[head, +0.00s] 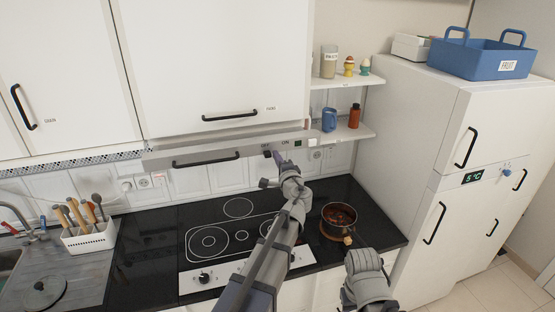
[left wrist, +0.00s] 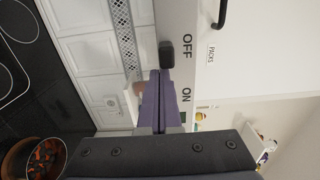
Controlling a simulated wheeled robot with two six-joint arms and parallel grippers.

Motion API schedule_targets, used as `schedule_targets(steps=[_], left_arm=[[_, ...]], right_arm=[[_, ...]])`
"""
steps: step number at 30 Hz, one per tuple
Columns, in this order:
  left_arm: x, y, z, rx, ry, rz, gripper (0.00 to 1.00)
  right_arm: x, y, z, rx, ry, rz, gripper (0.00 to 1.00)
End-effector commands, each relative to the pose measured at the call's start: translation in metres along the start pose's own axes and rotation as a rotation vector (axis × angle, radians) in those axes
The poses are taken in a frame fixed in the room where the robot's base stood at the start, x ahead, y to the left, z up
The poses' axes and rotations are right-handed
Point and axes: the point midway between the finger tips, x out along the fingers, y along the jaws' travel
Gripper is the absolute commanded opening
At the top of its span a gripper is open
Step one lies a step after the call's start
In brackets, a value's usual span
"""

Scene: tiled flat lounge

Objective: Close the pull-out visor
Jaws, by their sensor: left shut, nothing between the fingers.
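The pull-out visor (head: 247,150) is a grey strip with a black bar handle (head: 207,158) under the white wall cabinet, above the hob. A narrow band shows between its front and the cabinet door, so it seems to stand out somewhat; how far is hard to tell. Its face (left wrist: 180,17) carries OFF and ON marks and a black slider knob (left wrist: 166,55) on the OFF side. My left gripper (head: 279,158) is shut and empty at the visor's right part. In the left wrist view its purple fingertips (left wrist: 159,76) are close to the knob; contact is unclear.
A pot with food (head: 339,219) stands on the right of the black hob (head: 200,218). Shelves with a blue mug (head: 329,119) and a red bottle (head: 354,116) are right of the visor. A utensil holder (head: 90,238) stands left. A fridge (head: 405,150) bounds the right.

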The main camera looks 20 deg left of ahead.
Motion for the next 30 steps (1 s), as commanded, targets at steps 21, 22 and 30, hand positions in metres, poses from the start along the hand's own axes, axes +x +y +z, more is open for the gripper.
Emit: schedule_targets(steps=[21,22,30], left_arm=[[0.112,0.000,0.000,0.001,-0.001,-0.001,0.00],[0.112,0.000,0.000,0.002,-0.001,-0.001,0.00],[0.109,-0.001,0.001,0.002,-0.002,-0.002,0.00]], right_arm=[[0.000,0.000,0.000,0.000,0.000,0.000,0.50],[0.000,0.000,0.000,0.000,0.000,0.000,0.50],[-0.001,0.000,0.000,0.000,0.000,0.000,0.50]])
